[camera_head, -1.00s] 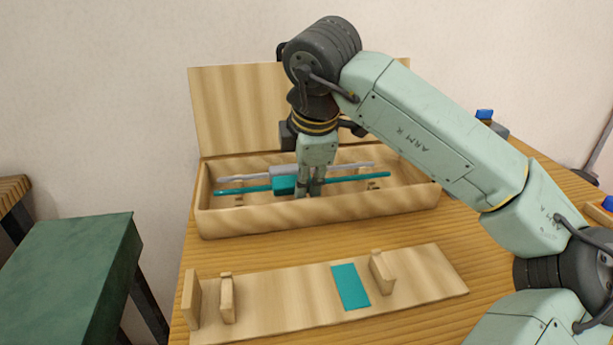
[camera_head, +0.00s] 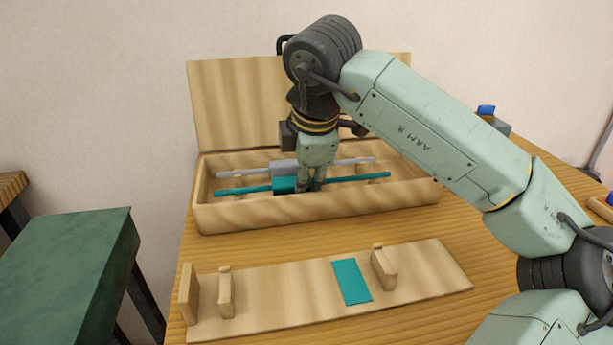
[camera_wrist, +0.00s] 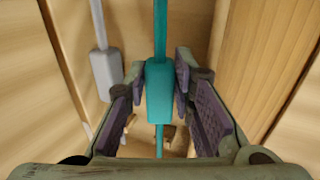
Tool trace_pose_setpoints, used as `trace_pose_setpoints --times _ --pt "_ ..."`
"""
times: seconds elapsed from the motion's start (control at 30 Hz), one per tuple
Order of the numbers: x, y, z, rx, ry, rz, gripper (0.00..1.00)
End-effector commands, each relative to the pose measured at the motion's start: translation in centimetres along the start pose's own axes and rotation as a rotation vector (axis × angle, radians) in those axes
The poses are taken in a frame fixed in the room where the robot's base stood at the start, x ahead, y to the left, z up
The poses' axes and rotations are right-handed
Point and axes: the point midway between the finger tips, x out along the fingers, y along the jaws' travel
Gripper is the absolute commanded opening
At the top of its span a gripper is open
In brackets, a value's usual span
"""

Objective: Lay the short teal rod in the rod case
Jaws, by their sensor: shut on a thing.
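The teal rod (camera_head: 350,180), with a thicker teal block (camera_head: 284,185) on it, lies lengthwise within the open wooden rod case (camera_head: 320,207). My gripper (camera_head: 313,186) reaches down into the case and is shut on the rod. In the wrist view the teal block (camera_wrist: 160,92) sits between the two fingers. A grey rod with a grey block (camera_wrist: 106,72) lies alongside in the case, behind the teal one in the head view. The gripper hides part of the teal rod, and I cannot tell whether the rod touches its supports.
The case lid (camera_head: 240,105) stands open behind. In front lies a wooden board (camera_head: 290,290) with upright holders and a teal patch (camera_head: 351,281); no rod is on it. A green-topped stool (camera_head: 65,255) stands left. A blue item (camera_head: 486,109) is at the back right.

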Motion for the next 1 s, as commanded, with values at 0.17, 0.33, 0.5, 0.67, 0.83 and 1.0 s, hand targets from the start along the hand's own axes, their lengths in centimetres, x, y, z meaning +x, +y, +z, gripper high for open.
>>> trace_pose_setpoints --times 0.17,0.33,0.5,0.67,0.83,1.0 --pt "-0.03 0.02 0.01 0.0 0.0 0.0 0.0" --pt "0.02 0.0 0.01 0.0 0.0 0.0 0.0" --pt "0.23 -0.1 0.01 0.0 0.0 0.0 0.0" --pt "0.44 -0.19 0.01 0.0 -0.001 0.0 0.0" --pt "0.34 -0.17 0.01 0.0 -0.001 -0.001 0.33" --pt "0.37 -0.24 0.0 -0.001 -0.001 -0.003 0.44"
